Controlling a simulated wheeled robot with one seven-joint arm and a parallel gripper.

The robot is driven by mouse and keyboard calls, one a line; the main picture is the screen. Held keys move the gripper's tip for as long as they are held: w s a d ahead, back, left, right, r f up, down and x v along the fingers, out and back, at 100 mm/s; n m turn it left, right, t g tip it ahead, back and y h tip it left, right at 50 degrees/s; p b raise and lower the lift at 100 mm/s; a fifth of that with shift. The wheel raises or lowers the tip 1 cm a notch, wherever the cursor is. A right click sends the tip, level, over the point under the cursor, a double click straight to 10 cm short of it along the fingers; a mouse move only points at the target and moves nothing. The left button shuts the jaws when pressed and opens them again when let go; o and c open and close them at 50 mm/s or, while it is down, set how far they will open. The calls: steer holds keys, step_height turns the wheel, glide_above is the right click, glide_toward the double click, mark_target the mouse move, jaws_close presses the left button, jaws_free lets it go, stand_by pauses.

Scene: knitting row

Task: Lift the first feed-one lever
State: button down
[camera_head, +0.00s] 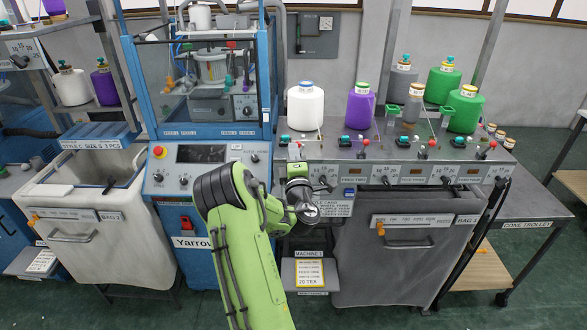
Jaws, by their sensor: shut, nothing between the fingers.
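A grey feed panel (413,172) runs along the front of the right-hand machine, with several white dials and small dark levers. The leftmost lever that I can make out is a dark lever (327,182) beside a dial. The panel's left end, where a feed-one label could be, is partly covered by my arm, and the small print is hard to read. My gripper (306,213) is at the end of the green arm, in front of the panel's left end and to the lower left of that lever. It is shut and empty, and appears apart from the lever.
White (305,107) and purple (360,107) yarn cones stand above the panel, with green cones (466,109) farther right. A grey bin (400,260) hangs below the panel. A blue machine (206,160) stands left. A cone trolley (527,224) stands right.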

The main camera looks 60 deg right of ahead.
steer(key=shift+w+d+r+p, duration=0.25)
steer(key=shift+d+r+p, duration=0.2)
steer(key=shift+r, duration=0.1)
steer(key=shift+w+d+r+p, duration=0.25)
steer(key=shift+d+r+p, duration=0.2)
steer(key=shift+r, duration=0.05)
steer(key=shift+a, duration=0.1)
stand_by(0.6)
